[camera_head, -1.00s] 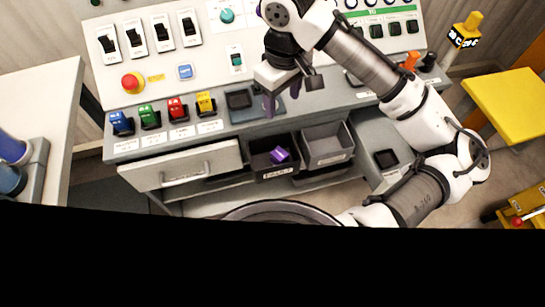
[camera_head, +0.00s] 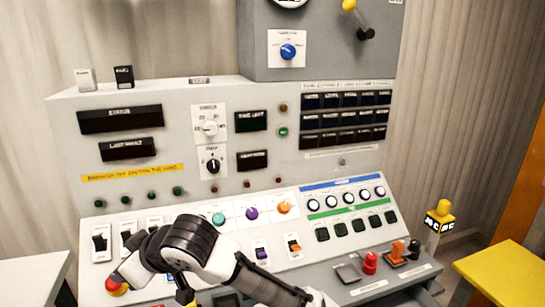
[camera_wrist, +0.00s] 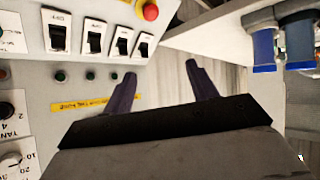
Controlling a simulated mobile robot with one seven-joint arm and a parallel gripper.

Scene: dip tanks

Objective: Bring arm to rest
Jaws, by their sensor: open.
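My gripper (camera_wrist: 161,73) is open and empty in the wrist view, its two dark fingers spread wide. In that view the fingers point toward a gap between the sloped control panel (camera_wrist: 100,75) and a pale side surface. A red button (camera_wrist: 150,11) lies ahead of the fingers. In the head view my arm is bent across the lower left of the console (camera_head: 270,215). The fingers cannot be made out there. The red stop button (camera_head: 117,287) shows just beside my arm.
In the wrist view a row of black rocker switches (camera_wrist: 95,40) lies left of the fingers and blue cylinders (camera_wrist: 264,50) stand at upper right. In the head view a yellow surface (camera_head: 510,272) is at lower right and a white table (camera_head: 38,277) at lower left.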

